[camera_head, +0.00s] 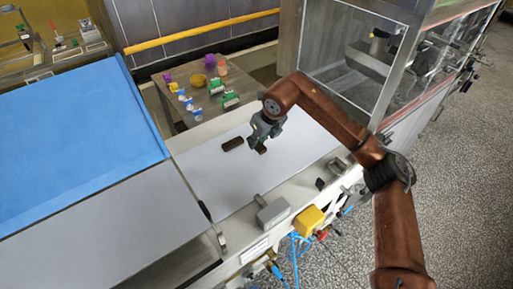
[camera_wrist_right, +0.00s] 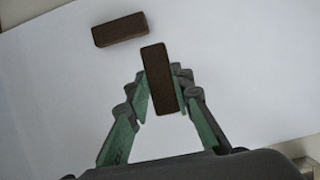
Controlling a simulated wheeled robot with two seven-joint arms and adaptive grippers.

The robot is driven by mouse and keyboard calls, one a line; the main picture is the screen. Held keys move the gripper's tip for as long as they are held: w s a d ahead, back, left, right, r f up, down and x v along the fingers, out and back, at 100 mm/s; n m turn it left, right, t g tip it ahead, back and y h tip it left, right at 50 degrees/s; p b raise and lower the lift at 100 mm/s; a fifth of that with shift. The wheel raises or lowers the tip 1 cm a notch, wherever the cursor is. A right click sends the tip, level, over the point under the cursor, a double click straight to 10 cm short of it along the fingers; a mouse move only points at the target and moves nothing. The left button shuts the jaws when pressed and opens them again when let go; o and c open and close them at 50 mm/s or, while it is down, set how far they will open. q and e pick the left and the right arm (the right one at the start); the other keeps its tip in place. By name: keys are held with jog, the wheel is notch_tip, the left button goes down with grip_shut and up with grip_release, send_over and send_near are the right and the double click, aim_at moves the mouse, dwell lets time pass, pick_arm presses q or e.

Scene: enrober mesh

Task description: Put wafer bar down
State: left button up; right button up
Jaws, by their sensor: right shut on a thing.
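My right gripper (camera_head: 262,143) is over the light mesh belt, pointing down. In the right wrist view its green-lined fingers (camera_wrist_right: 160,98) are closed around a dark brown wafer bar (camera_wrist_right: 158,78), which sticks out beyond the fingertips. The held bar (camera_head: 261,150) also shows below the gripper in the head view. I cannot tell whether it touches the belt. A second brown wafer bar (camera_wrist_right: 119,30) lies flat on the belt, apart from the held one and turned across it. That bar (camera_head: 232,144) is left of the gripper in the head view. My left gripper is not in view.
The pale belt (camera_head: 205,171) has bare room around both bars. A clear-walled enclosure (camera_head: 355,45) stands at its right end. A blue surface (camera_head: 75,125) is at the left. A table (camera_head: 185,115) with small coloured items is behind. A yellow box (camera_head: 308,220) is on the near side.

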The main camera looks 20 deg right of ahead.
aim_at(259, 144)
jog(key=shift+w+f, duration=0.35)
jog(key=shift+f, duration=0.15)
jog(key=shift+f+b, duration=0.4)
jog(key=shift+f, duration=1.1)
jog(key=shift+f, duration=0.15)
jog(key=o, duration=0.9)
